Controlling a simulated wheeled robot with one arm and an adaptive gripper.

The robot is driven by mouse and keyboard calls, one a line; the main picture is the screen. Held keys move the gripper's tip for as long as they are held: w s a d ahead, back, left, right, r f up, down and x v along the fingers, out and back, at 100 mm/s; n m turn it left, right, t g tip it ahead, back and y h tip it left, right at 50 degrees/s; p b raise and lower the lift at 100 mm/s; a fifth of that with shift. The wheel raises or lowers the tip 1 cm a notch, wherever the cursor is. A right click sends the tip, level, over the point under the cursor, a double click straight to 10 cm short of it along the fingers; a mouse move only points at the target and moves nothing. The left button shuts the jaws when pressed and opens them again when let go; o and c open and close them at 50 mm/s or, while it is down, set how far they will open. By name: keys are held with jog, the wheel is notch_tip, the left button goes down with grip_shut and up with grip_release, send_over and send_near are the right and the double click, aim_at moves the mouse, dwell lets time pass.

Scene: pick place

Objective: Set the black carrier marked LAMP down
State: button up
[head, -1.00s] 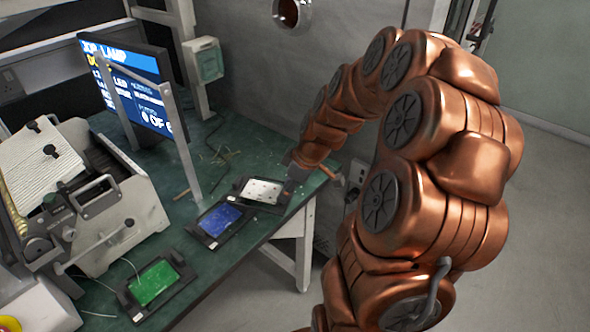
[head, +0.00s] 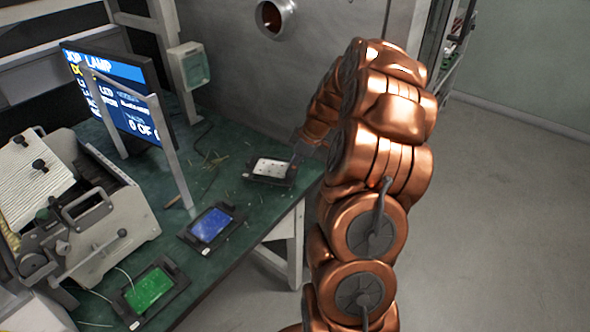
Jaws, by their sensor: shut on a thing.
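A black carrier holding a white board (head: 270,169) is at the back right of the green bench, near the wall. My gripper (head: 296,161) is at its right end and shut on it. The fingertips are small and partly hidden by my copper arm. The carrier looks level; I cannot tell whether it touches the bench top or hangs just above it. No LAMP mark is legible on it at this size.
A carrier with a blue board (head: 211,224) and one with a green board (head: 149,288) lie along the bench's front edge. A screen (head: 120,95) reading "JOB LAMP" stands behind a metal post. A grey machine (head: 85,215) fills the left. Bare green bench (head: 240,205) separates the white and blue boards.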

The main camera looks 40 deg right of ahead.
jog(key=shift+w+d, duration=0.3)
jog(key=shift+d, duration=0.15)
jog(key=shift+f+p, duration=0.65)
jog(key=shift+f, duration=1.1)
jog(key=shift+f, duration=0.15)
jog(key=o, duration=1.2)
jog(key=shift+a, duration=0.1)
jog(key=shift+c, duration=0.2)
